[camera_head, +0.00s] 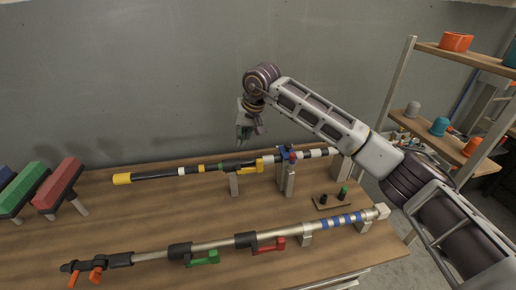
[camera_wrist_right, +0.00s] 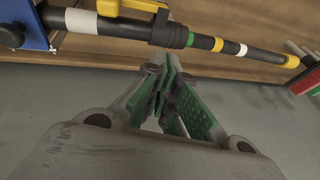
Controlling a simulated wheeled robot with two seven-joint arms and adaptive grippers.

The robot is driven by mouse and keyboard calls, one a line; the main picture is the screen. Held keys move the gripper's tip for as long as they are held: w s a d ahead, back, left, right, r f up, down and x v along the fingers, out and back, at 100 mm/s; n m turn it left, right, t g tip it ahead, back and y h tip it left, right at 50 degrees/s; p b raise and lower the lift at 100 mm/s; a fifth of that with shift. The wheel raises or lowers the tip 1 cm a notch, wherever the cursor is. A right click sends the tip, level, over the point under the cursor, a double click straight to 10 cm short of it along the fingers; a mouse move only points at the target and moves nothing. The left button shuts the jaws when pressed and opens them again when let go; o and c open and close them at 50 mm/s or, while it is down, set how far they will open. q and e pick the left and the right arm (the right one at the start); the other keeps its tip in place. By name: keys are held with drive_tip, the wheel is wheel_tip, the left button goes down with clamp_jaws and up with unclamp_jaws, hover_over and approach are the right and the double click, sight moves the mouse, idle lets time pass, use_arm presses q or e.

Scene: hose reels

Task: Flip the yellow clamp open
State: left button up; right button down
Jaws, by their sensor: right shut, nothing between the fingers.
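The yellow clamp (camera_head: 262,163) sits on the upper, black-banded pole (camera_head: 208,168) near the back of the table. In the right wrist view the yellow clamp (camera_wrist_right: 138,6) is cut by the top edge, and its lever seems to lie along the pole. My right gripper (camera_head: 243,138) is above and behind that pole, a little left of the clamp. Its green-padded fingers (camera_wrist_right: 163,66) are closed together and empty, apart from the pole and clamp. My left gripper is in neither view.
A front pole (camera_head: 215,243) carries a green clamp (camera_head: 203,258) and a red clamp (camera_head: 270,246). A blue holder (camera_head: 285,152) stands beside the yellow clamp. Red and green blocks (camera_head: 58,183) are at left; a shelf (camera_head: 450,54) is at right.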

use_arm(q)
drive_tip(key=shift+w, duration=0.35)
use_arm(e)
drive_tip(key=w+d+r+h, duration=0.2)
drive_tip(key=w+d, duration=0.1)
drive_tip(key=d, duration=0.2)
drive_tip(key=shift+d+t+h, duration=0.2)
drive_tip(key=shift+t+h, duration=0.1)
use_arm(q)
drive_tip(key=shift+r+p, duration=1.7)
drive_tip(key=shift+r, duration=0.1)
use_arm(e)
hover_over(250, 167)
drive_tip(key=w+d, duration=0.3)
drive_tip(key=shift+w+a+f, duration=0.1)
drive_tip(key=shift+w+f, duration=0.05)
drive_tip(key=shift+f, duration=4.45)
